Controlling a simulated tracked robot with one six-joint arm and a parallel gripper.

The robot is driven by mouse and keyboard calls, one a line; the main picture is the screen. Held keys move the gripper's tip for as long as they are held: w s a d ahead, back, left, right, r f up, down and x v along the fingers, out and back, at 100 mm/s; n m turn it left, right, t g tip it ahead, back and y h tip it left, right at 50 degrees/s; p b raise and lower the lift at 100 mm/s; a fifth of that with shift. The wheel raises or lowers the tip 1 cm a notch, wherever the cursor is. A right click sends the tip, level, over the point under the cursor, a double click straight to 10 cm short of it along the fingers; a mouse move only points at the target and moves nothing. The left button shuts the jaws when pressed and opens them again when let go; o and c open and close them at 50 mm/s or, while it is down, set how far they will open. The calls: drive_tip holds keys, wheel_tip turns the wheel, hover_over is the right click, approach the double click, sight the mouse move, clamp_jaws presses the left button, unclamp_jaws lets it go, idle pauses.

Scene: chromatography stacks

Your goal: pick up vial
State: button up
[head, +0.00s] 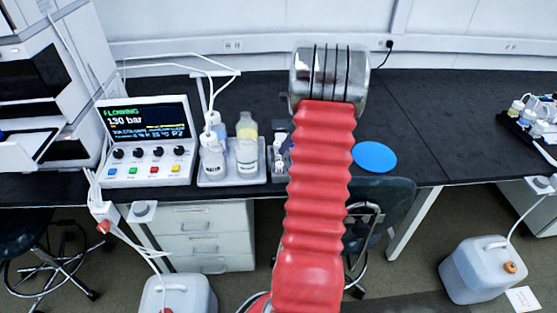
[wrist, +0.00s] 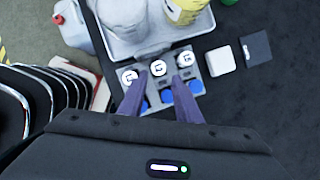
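A small grey rack (wrist: 146,86) holds vials in rows, seen from above in the wrist view. White-capped vials stand in the far row: left (wrist: 130,76), middle (wrist: 158,68) and right (wrist: 184,60). Blue-capped vials (wrist: 167,97) stand in the nearer row, partly hidden by my fingers. My gripper (wrist: 161,76) is open, with its two fingers apart above the rack. The middle white cap shows between the fingertips; I cannot tell the height gap. In the head view the rack (head: 283,143) is mostly hidden behind my arm, and my gripper is hidden.
A tray (head: 231,181) with bottles (head: 247,142) stands just left of the rack. A control box (head: 147,142) with a screen stands farther left. A white block (wrist: 220,60) and a dark square (wrist: 256,48) lie right of the rack. The bench (head: 440,115) is mostly clear to the right.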

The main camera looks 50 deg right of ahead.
sight(278, 159)
drive_tip(key=shift+x, duration=2.6)
drive_tip(key=shift+w+a+r, duration=0.1)
drive_tip(key=shift+w+a, duration=0.1)
clamp_jaws()
